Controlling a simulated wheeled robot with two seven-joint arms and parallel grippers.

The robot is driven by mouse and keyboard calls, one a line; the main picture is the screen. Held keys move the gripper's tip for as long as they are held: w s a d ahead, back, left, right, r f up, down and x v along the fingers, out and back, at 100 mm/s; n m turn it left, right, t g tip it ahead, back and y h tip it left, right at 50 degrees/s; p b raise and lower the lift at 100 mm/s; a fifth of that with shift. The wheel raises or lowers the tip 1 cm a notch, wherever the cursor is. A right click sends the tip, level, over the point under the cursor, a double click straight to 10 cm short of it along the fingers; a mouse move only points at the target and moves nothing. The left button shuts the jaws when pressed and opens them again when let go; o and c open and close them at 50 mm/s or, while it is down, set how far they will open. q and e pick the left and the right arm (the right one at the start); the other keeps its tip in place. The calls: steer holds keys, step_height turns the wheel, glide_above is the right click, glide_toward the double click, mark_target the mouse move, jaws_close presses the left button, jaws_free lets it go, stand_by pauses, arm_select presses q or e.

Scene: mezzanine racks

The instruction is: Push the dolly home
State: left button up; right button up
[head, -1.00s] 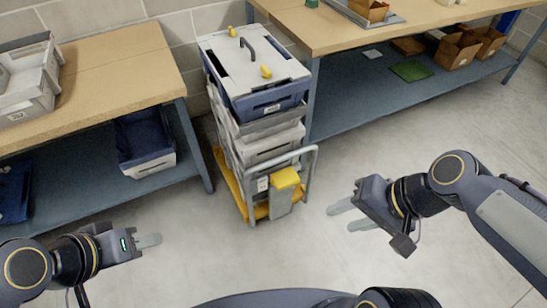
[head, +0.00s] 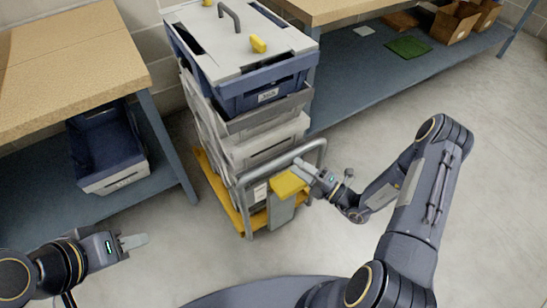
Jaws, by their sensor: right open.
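The dolly (head: 238,216) has a yellow deck and stands between two benches, loaded with a stack of grey crates (head: 265,148) topped by a blue crate (head: 268,97) with a pale lid. Its grey push handle (head: 262,163) faces me, with a yellow box on a grey panel (head: 281,211) below the bar. My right gripper (head: 304,172) is open at the right part of the handle, its fingertips by the yellow box. I cannot tell whether it touches the bar. My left gripper (head: 134,241) is empty over the floor at lower left; its finger gap is hidden.
The left bench (head: 70,65) has a blue-and-grey crate (head: 108,150) on its lower shelf. The right bench (head: 330,8) has a shelf with a green mat (head: 408,46) and cardboard boxes (head: 452,22). The floor in front of the dolly is clear.

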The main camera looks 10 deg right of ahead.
steer(key=shift+w+a+f+m, duration=0.15)
steer(key=shift+w+f+m, duration=0.15)
steer(key=shift+f, duration=0.05)
steer(key=x, duration=0.7)
steer(key=shift+r, duration=0.15)
jaws_close()
